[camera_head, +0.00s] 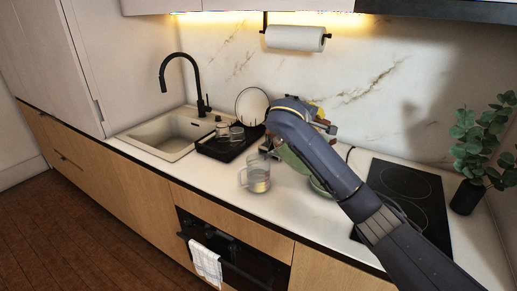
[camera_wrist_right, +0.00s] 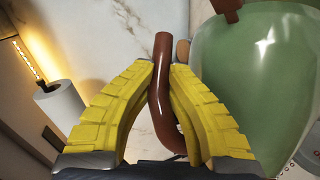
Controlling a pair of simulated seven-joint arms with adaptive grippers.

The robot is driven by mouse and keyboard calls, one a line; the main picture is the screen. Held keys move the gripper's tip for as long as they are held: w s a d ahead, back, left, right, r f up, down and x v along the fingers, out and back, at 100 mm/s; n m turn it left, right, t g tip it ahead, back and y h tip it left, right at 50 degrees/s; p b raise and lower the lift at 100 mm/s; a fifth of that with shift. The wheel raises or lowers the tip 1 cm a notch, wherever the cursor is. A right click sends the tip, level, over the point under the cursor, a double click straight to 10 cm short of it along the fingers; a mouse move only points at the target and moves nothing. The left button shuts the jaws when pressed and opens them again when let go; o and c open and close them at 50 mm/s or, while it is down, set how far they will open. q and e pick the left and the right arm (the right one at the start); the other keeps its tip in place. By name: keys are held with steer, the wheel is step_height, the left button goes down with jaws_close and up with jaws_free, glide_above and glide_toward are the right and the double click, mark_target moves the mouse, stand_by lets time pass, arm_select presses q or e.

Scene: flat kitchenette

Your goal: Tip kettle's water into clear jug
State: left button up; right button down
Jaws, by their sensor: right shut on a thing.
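The kettle is pale green with a brown handle. In the wrist view its glossy body (camera_wrist_right: 262,75) fills the right side, and its handle (camera_wrist_right: 165,110) runs between the yellow fingers of my right gripper (camera_wrist_right: 161,72), which is shut on it. In the head view my right gripper (camera_head: 318,118) is over the counter, and my arm hides most of the kettle (camera_head: 291,158). The kettle looks tilted, with its near end towards the clear jug (camera_head: 257,180). The jug stands upright on the counter, just left of the kettle, with some yellowish-looking liquid low inside. My left gripper is not in view.
A black tray (camera_head: 222,152) with glasses and a plate (camera_head: 252,105) sits behind the jug, beside the sink (camera_head: 170,135). A green round thing (camera_head: 318,187) lies partly under my arm. A black hob (camera_head: 402,190) and a plant (camera_head: 478,150) are at right. The counter front is clear.

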steer(key=d+f+m+y, duration=0.1)
steer(key=d+f, duration=0.1)
steer(key=d+f+m+g+y+p, duration=0.1)
steer(key=f+y, duration=0.1)
steer(key=f, duration=0.1)
steer(key=d+f+m+y+p, duration=0.1)
steer(key=d+f, duration=0.1)
steer(key=f, duration=0.1)
steer(key=shift+w+d+g+y, duration=0.3)
steer(key=shift+y, duration=0.1)
steer(key=shift+w+d+f+m+g+y+p, duration=0.1)
steer(key=shift+d+f+m+g+y+p, duration=0.1)
steer(key=shift+d+f+m+y+p, duration=0.75)
steer(key=shift+w+d+f+m+g+y+p, duration=0.1)
steer(key=shift+d+f+m+g+y+p, duration=0.25)
steer(key=shift+d+f+y, duration=1)
steer(key=shift+a+r, duration=0.15)
steer(key=shift+a, duration=0.2)
